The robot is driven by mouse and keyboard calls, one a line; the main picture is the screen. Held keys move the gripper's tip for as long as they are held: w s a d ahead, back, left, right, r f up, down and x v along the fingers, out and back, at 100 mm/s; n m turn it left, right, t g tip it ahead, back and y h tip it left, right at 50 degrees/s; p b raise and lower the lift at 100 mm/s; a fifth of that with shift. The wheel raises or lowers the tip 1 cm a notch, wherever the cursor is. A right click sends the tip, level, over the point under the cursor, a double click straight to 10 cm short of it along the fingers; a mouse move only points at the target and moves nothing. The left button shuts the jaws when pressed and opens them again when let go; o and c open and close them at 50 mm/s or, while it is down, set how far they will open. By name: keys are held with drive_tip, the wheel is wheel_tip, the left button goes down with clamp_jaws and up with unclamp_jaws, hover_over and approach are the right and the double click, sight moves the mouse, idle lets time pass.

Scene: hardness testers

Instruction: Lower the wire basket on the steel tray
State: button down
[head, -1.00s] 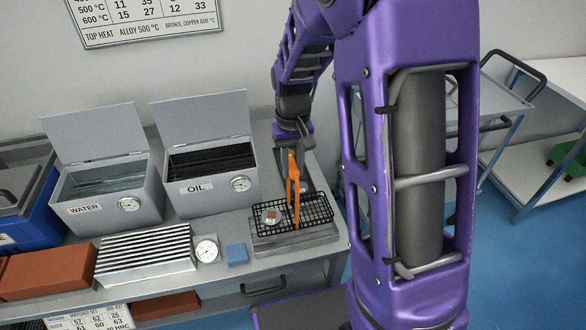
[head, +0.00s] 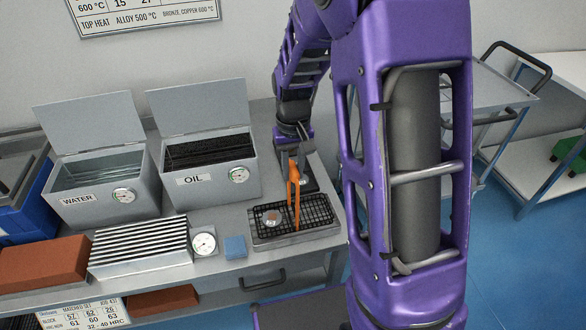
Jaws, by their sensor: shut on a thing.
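The black wire basket (head: 318,214) is at the right part of the bench, level, at the steel tray (head: 262,240). It appears to be down on or in the tray; any small gap beneath it cannot be made out. A small roundish metal piece (head: 271,218) lies in its left half. My gripper (head: 296,222), with orange fingers, points down at the middle of the basket. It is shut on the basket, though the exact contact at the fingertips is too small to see.
The OIL tank (head: 207,187) and WATER tank (head: 100,207) stand open to the left. A ribbed metal rack (head: 140,248), a dial gauge (head: 203,244) and a blue block (head: 235,247) sit left of the tray. My purple arm hides the area to the right.

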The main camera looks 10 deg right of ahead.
drive_tip(key=shift+f, duration=0.15)
drive_tip(key=c, duration=0.6)
unclamp_jaws()
drive_tip(key=shift+f, duration=0.1)
wheel_tip(320, 180, up, 18)
drive_tip(key=p, duration=0.3)
drive_tip(key=shift+f, duration=0.25)
